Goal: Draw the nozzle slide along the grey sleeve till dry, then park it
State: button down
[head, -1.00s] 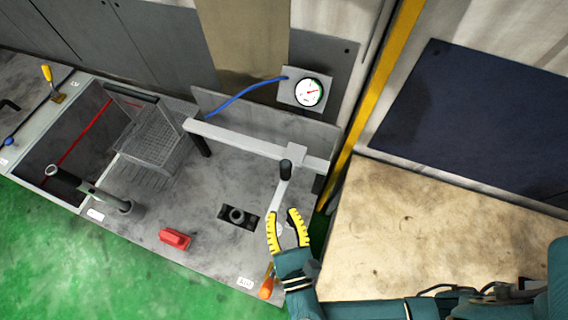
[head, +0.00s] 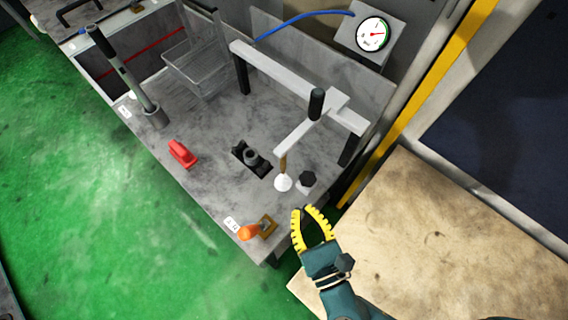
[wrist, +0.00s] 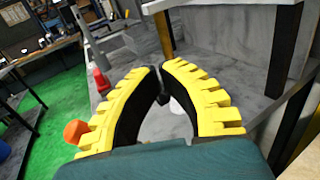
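A pale rail (head: 285,78) on dark posts crosses the bench in the head view. The slide on it has a black upright handle (head: 316,103) and a pale arm. A thin brass-coloured nozzle (head: 283,166) hangs from the arm's end, above a white round piece (head: 283,183). A short grey sleeve (head: 252,158) stands in a black holder left of the nozzle. The fingers also show in the wrist view (wrist: 161,68).
A black knob (head: 306,180) stands by the white piece. A red block (head: 183,153) and an orange-handled tool (head: 250,232) lie along the front edge. A tan board (head: 400,230) is at right.

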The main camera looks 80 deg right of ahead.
aim_at(281, 161)
jog(key=p+x, duration=0.1)
jog(key=x, duration=1)
jog(key=shift+r, duration=0.15)
jog(key=shift+w+d, duration=0.15)
jog(key=shift+d, duration=0.1)
